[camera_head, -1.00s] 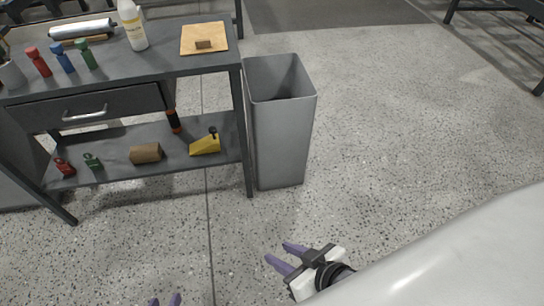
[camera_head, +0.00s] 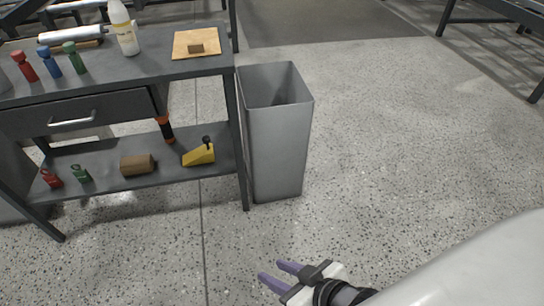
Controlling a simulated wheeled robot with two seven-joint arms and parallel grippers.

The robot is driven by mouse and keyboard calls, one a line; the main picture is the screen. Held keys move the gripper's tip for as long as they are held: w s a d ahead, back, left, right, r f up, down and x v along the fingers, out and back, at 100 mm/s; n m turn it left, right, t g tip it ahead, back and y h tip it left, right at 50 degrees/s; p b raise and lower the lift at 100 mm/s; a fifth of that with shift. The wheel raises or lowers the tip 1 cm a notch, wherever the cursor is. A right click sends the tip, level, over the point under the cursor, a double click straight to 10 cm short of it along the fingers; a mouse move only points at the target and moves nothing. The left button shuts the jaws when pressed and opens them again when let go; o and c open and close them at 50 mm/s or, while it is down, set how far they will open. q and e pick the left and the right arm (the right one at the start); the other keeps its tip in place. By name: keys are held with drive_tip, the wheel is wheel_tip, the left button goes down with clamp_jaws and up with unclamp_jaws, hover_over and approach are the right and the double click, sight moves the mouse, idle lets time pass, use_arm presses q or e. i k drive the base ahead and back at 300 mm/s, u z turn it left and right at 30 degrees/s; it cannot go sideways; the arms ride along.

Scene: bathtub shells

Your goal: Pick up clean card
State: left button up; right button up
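A flat tan square sheet (camera_head: 183,40) lies on the grey workbench top near its right end; it is the only card-like thing I see, and I cannot tell whether it is the clean card. A small brown block (camera_head: 196,48) sits on it. My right gripper (camera_head: 272,271) is at the bottom centre, with its two purple fingers apart and nothing between them. It is over the floor, well away from the bench. My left gripper is out of view.
The workbench (camera_head: 100,73) carries a white bottle (camera_head: 124,30) and red, blue and green small bottles. Its lower shelf holds a brown block (camera_head: 138,164) and a yellow tool (camera_head: 199,155). A grey bin (camera_head: 275,140) stands right of it. The floor at right is clear.

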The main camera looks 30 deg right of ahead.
sight(196, 38)
drive_tip(key=z, duration=0.5)
drive_tip(key=i, duration=0.85)
drive_tip(key=u, duration=0.2)
